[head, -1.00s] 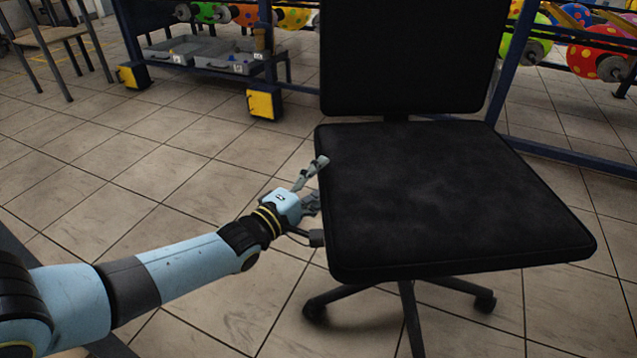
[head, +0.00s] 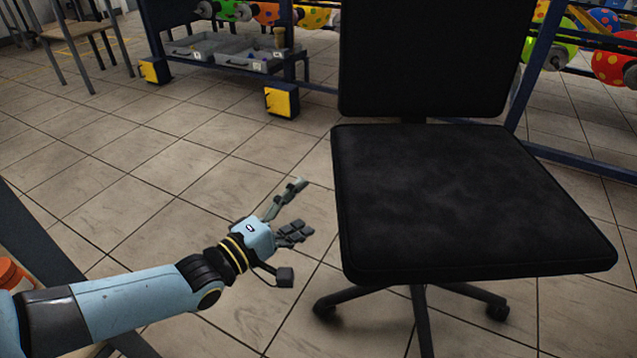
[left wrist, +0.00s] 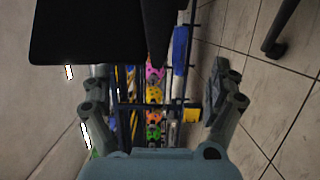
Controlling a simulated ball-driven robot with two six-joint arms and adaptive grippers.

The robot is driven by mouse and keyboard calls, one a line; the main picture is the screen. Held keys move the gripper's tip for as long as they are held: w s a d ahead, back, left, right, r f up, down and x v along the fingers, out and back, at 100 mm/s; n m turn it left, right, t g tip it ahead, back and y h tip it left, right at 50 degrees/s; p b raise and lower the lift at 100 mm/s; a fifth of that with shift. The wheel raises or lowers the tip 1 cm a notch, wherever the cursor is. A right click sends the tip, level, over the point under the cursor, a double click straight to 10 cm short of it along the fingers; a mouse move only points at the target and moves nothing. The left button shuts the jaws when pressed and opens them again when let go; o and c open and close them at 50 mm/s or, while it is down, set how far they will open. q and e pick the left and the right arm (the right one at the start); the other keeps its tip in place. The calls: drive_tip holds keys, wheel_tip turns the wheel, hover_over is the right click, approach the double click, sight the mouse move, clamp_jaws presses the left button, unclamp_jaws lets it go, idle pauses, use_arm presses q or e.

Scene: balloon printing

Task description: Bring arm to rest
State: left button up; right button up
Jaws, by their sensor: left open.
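My left gripper (head: 290,232) is in the middle of the head view, with its fingers spread open and nothing between them. It is over the tiled floor, to the left of a black office chair (head: 465,200), with a gap between the fingertips and the seat. In the left wrist view, the two fingers of my left gripper (left wrist: 160,100) stand wide apart. My right gripper is in neither view.
A blue rack (head: 210,60) with grey trays, yellow feet (head: 282,100) and colorful balloon rolls stands at the back. More balloon rolls (head: 610,62) hang at the back right. A wooden chair (head: 80,30) is at the far left. Tiled floor (head: 140,180) is free left of the office chair.

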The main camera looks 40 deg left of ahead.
use_arm(q)
drive_tip(key=shift+s, duration=0.95)
